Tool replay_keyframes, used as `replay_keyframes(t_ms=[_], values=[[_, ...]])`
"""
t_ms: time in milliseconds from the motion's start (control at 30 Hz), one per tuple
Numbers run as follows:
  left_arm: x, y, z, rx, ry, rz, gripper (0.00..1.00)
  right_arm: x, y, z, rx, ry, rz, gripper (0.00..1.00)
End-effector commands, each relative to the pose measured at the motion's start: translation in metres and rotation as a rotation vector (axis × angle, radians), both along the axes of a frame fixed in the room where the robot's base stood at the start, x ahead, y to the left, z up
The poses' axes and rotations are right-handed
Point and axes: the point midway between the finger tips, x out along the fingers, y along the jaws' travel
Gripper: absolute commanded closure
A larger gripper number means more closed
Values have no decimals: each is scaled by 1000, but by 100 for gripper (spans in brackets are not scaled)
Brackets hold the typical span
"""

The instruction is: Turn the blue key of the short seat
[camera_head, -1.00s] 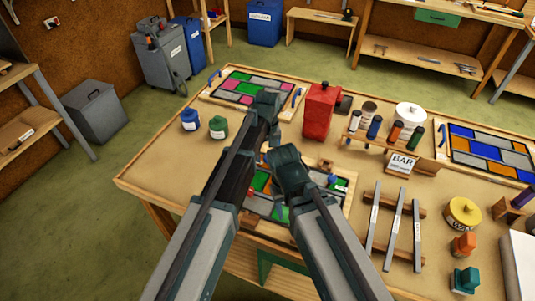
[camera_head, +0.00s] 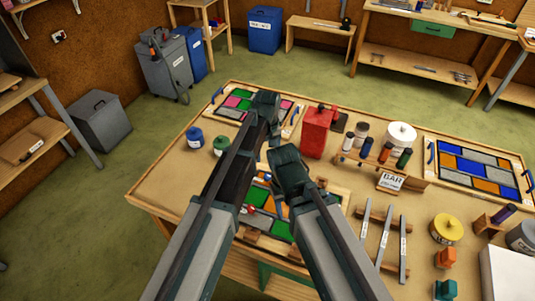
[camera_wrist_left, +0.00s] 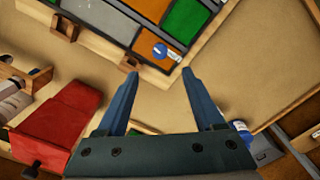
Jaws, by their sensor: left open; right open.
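A leaded panel with green, orange and grey panes (camera_head: 257,195) lies on the table, partly hidden under my arms. In the left wrist view its corner (camera_wrist_left: 185,22) shows at the top, with a small round blue piece with a white mark (camera_wrist_left: 160,51) on it. I cannot tell for sure whether this is the blue key. Small wooden blocks (camera_wrist_left: 65,30) sit at the panel's edge. My left gripper (camera_wrist_left: 159,80) is open and empty, its fingertips just short of that corner in the picture. My right gripper (camera_head: 287,165) is open above the panel.
A red can (camera_head: 318,132) stands behind the grippers. Blue (camera_head: 194,137) and green (camera_head: 221,145) jars stand at the left. A bottle rack (camera_head: 385,158), metal bars (camera_head: 383,240) and a blue-orange panel (camera_head: 478,168) are at the right.

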Motion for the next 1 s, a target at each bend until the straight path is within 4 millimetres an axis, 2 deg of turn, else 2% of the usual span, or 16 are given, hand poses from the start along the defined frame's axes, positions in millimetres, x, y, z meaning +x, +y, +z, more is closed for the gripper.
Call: replay_keyframes(t_ms=[33,200,767,867,1000], values=[[0,0,15,0,0,0,31,0,0,15,0,0,-1,50],[0,0,28,0,0,0,31,0,0,28,1,0,-6,50],[0,0,28,0,0,0,31,0,0,28,1,0,-7,50],[-10,12,28,-1,-3,-10,31,0,0,28,1,0,-7,50],[-45,57,28,-3,-19,-62,31,0,0,28,1,0,-7,50]])
